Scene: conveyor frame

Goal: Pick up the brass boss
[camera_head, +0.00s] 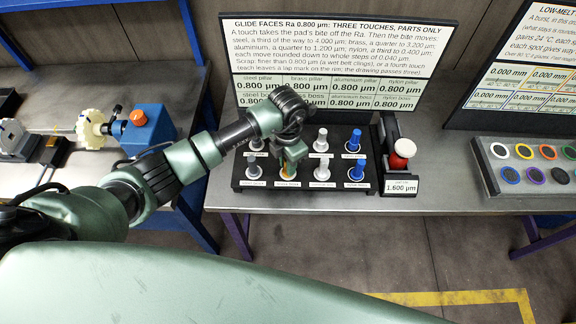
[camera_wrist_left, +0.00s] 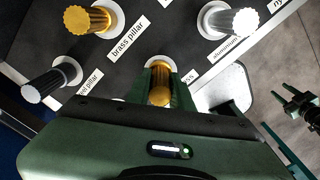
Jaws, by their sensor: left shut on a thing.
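The brass boss (camera_head: 287,172) is in the front row of the black rack (camera_head: 242,182), second from the left, largely hidden by my left gripper (camera_head: 291,160) in the head view. In the left wrist view the gold top of the boss (camera_wrist_left: 159,95) shows between the two green fingers of my left gripper (camera_wrist_left: 160,88), which are shut on it. The boss appears to be still at its place in the rack; I cannot tell whether it is lifted.
The brass pillar (camera_wrist_left: 95,18) and a silver part (camera_wrist_left: 235,21) stand near the held boss. In the head view, white (camera_head: 321,141) and blue (camera_head: 355,141) parts fill the rack's right side.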

